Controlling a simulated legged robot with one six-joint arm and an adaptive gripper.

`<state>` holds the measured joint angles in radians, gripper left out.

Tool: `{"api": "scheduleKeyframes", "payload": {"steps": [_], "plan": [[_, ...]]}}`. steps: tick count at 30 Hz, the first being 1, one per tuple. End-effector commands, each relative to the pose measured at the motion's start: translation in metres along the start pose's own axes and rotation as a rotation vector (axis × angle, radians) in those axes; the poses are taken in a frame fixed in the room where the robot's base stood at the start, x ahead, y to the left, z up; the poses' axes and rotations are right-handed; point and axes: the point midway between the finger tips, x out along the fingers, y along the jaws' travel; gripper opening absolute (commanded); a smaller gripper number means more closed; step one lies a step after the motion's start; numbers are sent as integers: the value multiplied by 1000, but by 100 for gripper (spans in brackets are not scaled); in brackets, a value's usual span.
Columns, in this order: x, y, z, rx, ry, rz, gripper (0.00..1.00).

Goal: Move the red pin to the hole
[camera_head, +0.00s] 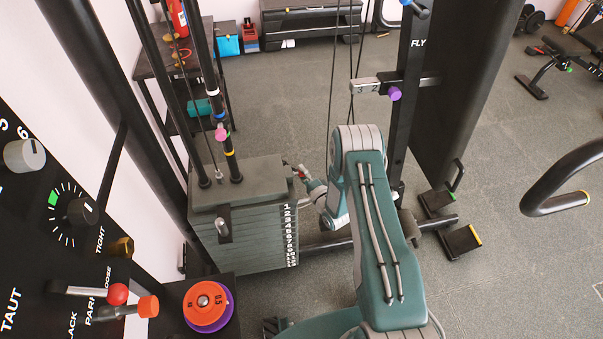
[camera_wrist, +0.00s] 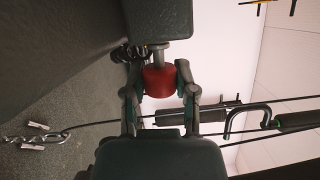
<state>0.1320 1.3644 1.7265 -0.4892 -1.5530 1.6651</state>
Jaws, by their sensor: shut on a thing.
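The red pin (camera_wrist: 159,82) sits between the two fingers of my gripper (camera_wrist: 157,72) in the wrist view, with both fingers closed around its red knob. A short grey shaft runs from the knob to a dark grey block (camera_wrist: 157,18). I cannot tell whether the shaft is in a hole or only against the block. In the head view my gripper (camera_head: 299,170) is small, at the upper right side of the weight stack (camera_head: 245,240), with a bit of red showing. White numbers (camera_head: 289,235) run down the stack's edge. The holes are not clearly visible.
Black uprights and cables stand around the stack. A control panel (camera_head: 55,230) with knobs and levers is at the left. Orange and purple discs (camera_head: 207,305) lie at the bottom. Grey floor is open behind the machine.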

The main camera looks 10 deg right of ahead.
Motion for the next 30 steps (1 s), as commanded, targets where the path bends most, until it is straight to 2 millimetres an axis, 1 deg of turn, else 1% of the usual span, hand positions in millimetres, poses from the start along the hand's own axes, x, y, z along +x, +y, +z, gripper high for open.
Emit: {"api": "scheduleKeyframes", "payload": {"steps": [30], "plan": [[-15,-4,-42,-1,3,-1,0]]}}
